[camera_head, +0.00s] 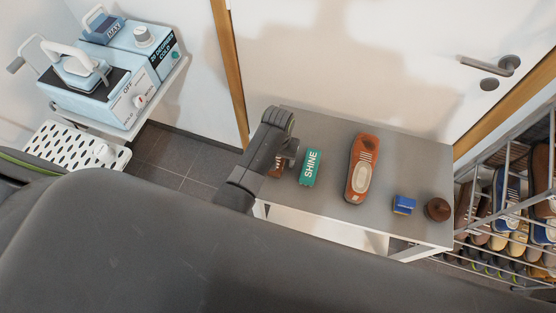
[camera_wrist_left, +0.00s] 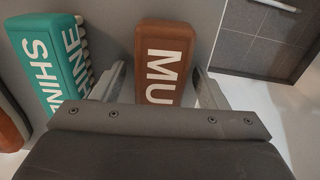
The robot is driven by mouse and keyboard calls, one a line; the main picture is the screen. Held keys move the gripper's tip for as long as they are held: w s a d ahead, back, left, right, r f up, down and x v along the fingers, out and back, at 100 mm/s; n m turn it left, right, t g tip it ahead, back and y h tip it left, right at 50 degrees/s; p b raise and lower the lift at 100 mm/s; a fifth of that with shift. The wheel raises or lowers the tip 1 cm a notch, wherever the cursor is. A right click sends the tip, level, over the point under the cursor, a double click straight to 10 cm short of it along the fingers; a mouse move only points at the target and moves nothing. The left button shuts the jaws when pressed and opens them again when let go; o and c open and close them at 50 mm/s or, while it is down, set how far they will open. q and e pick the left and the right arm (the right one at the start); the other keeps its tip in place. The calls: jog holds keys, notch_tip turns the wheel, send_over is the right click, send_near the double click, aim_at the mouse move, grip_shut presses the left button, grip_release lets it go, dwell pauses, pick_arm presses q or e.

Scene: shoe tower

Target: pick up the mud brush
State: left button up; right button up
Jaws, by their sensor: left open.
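The mud brush (camera_wrist_left: 165,48) is a brown block with white letters "MU" in the left wrist view; the rest of its lettering is hidden. It lies on the grey table (camera_head: 325,196), and in the head view only a brown part of it (camera_head: 276,169) shows beside my gripper. My left gripper (camera_wrist_left: 161,88) is open, its two fingers apart on either side of the brush's near end. In the head view my left gripper (camera_head: 288,150) is over the table's left end, partly covering the brush. My right gripper is not in view.
A green "SHINE" brush (camera_head: 310,167) lies close to the right of the mud brush. A shoe rack (camera_head: 510,205) stands at the right edge.

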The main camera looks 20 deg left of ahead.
pick_arm(q)
jog(key=c, duration=1.1)
jog(key=shift+r, duration=0.15)
notch_tip(320, 180, up, 10)
jog(key=p, duration=1.2)
jog(key=o, duration=0.4)
jog(key=shift+c, duration=1.4)
jog(key=shift+w+a, duration=0.1)
